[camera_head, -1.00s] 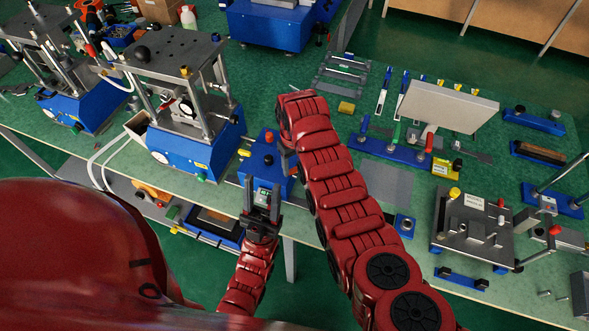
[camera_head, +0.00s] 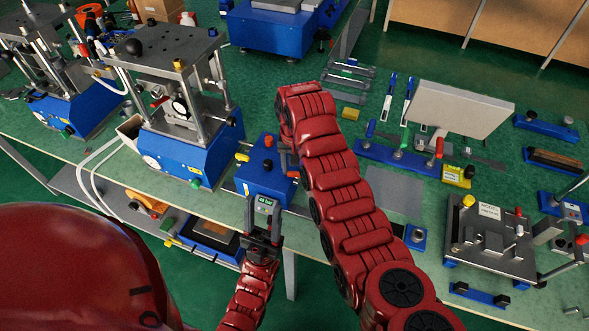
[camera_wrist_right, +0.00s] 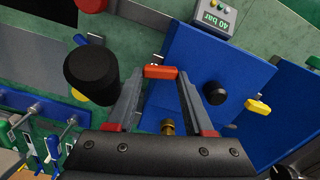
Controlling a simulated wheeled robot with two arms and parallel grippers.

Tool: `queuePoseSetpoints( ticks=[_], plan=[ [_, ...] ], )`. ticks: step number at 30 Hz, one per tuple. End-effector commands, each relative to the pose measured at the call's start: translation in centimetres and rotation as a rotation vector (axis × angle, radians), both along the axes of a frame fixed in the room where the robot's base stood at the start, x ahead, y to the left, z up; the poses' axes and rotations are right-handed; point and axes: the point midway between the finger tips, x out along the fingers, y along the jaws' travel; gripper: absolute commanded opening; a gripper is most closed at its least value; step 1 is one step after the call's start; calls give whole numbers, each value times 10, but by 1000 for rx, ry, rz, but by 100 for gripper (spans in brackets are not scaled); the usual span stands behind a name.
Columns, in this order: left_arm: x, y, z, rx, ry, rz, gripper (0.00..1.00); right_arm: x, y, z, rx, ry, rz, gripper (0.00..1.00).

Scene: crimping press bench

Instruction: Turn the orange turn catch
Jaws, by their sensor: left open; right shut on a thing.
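The orange turn catch (camera_wrist_right: 160,72) is a short bar on the side of the blue box in the right wrist view. My right gripper (camera_wrist_right: 163,80) is shut on it, with a fingertip at each end of the bar. In the head view my right arm's red links hide most of that gripper and the catch. The blue box (camera_head: 262,180) carries a red knob, a black knob and a yellow lever. My left gripper (camera_head: 263,222) is open and empty, pointing at the small "40 bar" display (camera_head: 264,205) at the box's front.
A press with a blue base (camera_head: 190,150) stands left of the box. A blue rail with coloured handles (camera_head: 400,160) and a model plate fixture (camera_head: 490,240) lie to the right. A large black cylinder (camera_wrist_right: 90,75) is near the left finger in the right wrist view.

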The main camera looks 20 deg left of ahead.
Motion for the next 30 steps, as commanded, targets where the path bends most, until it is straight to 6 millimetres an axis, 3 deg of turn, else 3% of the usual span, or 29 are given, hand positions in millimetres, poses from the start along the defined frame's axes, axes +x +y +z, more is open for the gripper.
queuePoseSetpoints(
  ticks=[14,15,19,30],
  plan=[
    [0,0,-1,0,0,0,50,-5,2,-1,-1,14,-8,0],
    [0,0,-1,0,0,0,50,-5,2,-1,-1,14,-8,57],
    [0,0,-1,0,0,0,50,-5,2,-1,-1,15,-7,81],
    [0,0,-1,0,0,0,50,-6,0,-2,-4,19,-9,82]
  ],
)
